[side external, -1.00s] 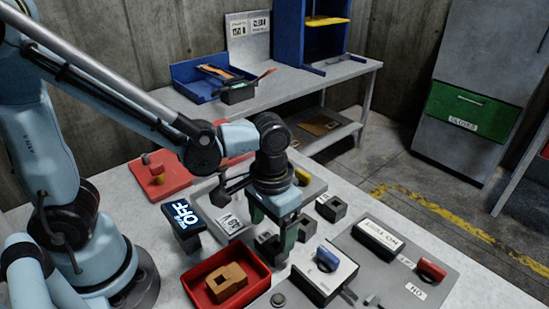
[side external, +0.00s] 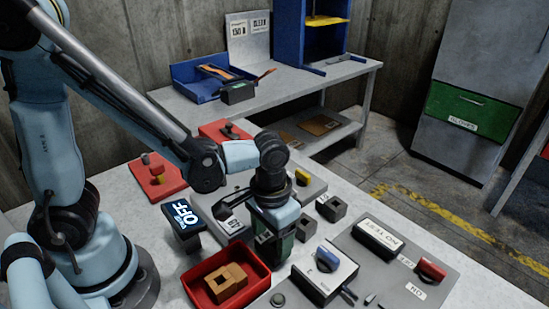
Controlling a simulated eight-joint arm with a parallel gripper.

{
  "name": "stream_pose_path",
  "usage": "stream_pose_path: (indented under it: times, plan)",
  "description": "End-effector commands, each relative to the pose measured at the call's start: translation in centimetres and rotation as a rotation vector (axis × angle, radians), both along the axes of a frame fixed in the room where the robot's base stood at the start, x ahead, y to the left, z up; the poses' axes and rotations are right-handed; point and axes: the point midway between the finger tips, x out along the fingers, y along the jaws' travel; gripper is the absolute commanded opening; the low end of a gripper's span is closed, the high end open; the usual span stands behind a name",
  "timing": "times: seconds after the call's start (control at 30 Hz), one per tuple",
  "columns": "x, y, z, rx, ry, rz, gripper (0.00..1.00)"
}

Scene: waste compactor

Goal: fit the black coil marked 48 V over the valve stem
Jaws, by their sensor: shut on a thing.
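My gripper (side external: 274,257) points down over the pale table with its green fingers shut on a dark, blocky coil (side external: 262,241). The fingers cover most of the coil, and no marking on it can be read.
A red tray (side external: 196,292) holding a tan coil (side external: 230,283) is at the front left. A grey panel with a blue-handled switch (side external: 327,258) and a red knob (side external: 431,268) is at the right. A black OFF display (side external: 184,224) stands left. Red blocks (side external: 157,181) lie behind.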

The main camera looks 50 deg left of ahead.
Motion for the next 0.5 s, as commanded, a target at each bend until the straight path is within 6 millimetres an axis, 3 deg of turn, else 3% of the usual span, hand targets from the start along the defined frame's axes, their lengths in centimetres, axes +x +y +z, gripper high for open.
stream_pose_path:
  times: [0.27,0.5]
  plan:
    - [0.0,0.0,0.2,0.0,0.0,0.0,0.31]
    - [0.0,0.0,1.6,0.0,0.0,0.0,0.31]
